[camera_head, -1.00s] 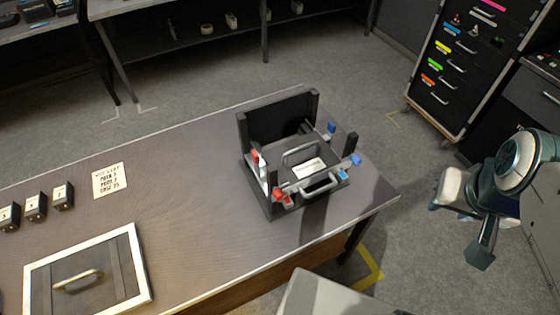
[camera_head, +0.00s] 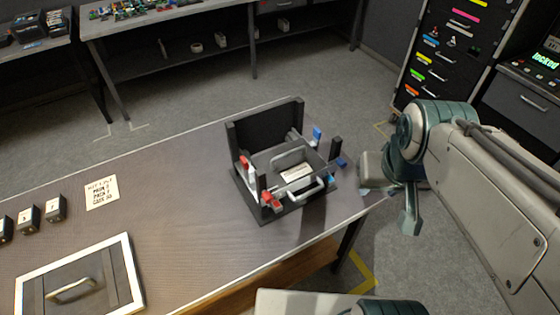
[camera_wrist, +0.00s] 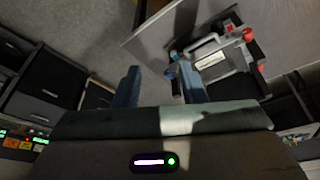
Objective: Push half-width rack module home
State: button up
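A dark open-fronted rack (camera_head: 265,125) stands on the table, with red tabs on its left side and blue tabs on its right. The module (camera_head: 295,173) sits inside the rack; it has a white label and grey bar handles, one jutting at the front. I cannot tell how deep it is seated. In the wrist view the module's label (camera_wrist: 211,62) and the rack are at upper right, beyond the fingers. My gripper (camera_wrist: 160,86) is open and empty, its two dark fingers well apart. In the head view it is right of the rack, not touching it, partly hidden by my wrist.
The table (camera_head: 190,180) has free room left of the rack. A note card (camera_head: 101,193), several small numbered blocks (camera_head: 55,208) and a framed panel with a handle (camera_head: 75,285) lie at left. A drawer cabinet (camera_head: 450,50) stands at the back right.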

jog(key=w+a+f+n+g+b, duration=0.2)
jog(key=w+a+f+n+b, duration=0.3)
jog(key=w+a, duration=0.4)
jog(key=n+h+b, duration=0.2)
jog(key=b, duration=0.1)
send_over(290, 194)
jog(key=s+a, duration=0.2)
jog(key=a, duration=0.1)
jog(key=s+a+x, duration=0.1)
jog(key=x, duration=0.5)
jog(key=shift+w+d+f+g, duration=0.25)
jog(key=shift+f+g, duration=0.05)
jog(key=shift+f, duration=0.05)
jog(key=x, duration=1.3)
jog(key=shift+w+f+p, duration=0.1)
jog(key=shift+f+p, duration=0.25)
jog(key=shift+f, duration=0.05)
grip_shut()
